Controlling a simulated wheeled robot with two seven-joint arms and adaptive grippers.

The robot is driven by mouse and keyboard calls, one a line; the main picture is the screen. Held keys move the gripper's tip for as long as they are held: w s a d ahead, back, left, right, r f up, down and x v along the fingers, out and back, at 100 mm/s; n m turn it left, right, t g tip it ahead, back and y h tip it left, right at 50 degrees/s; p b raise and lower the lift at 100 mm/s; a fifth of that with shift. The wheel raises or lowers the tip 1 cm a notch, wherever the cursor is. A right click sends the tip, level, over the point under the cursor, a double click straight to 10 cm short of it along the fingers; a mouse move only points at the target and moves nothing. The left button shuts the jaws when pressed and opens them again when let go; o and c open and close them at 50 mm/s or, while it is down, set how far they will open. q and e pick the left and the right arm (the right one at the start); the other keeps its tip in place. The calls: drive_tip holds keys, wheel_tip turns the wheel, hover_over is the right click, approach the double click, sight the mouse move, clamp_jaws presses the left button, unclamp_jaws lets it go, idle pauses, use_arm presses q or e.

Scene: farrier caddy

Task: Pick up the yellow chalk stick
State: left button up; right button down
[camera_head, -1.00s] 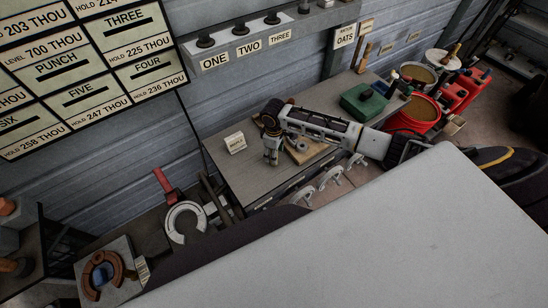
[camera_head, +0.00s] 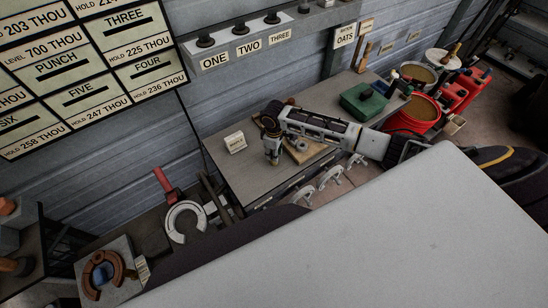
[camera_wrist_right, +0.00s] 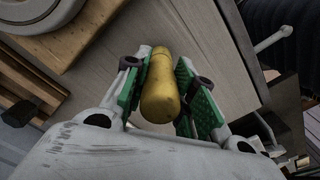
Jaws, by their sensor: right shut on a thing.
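The yellow chalk stick (camera_wrist_right: 160,92) is a thick yellow cylinder in the right wrist view, standing out between the two green-padded fingers of my right gripper (camera_wrist_right: 163,88). The fingers are shut on it from both sides. In the head view my right gripper (camera_head: 273,158) points down over the grey workbench (camera_head: 255,180), to the right of a small white label card. The chalk cannot be made out there, and whether it touches the bench is unclear. My left gripper is not in view.
The white label card (camera_head: 236,142) stands left of the gripper. A wooden board (camera_head: 305,153) with a ring lies right behind it. A green box (camera_head: 365,101) and red bucket (camera_head: 414,112) are farther right.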

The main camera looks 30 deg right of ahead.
idle(0.4)
drive_tip(key=shift+r, duration=5)
drive_tip(key=shift+m, duration=0.3)
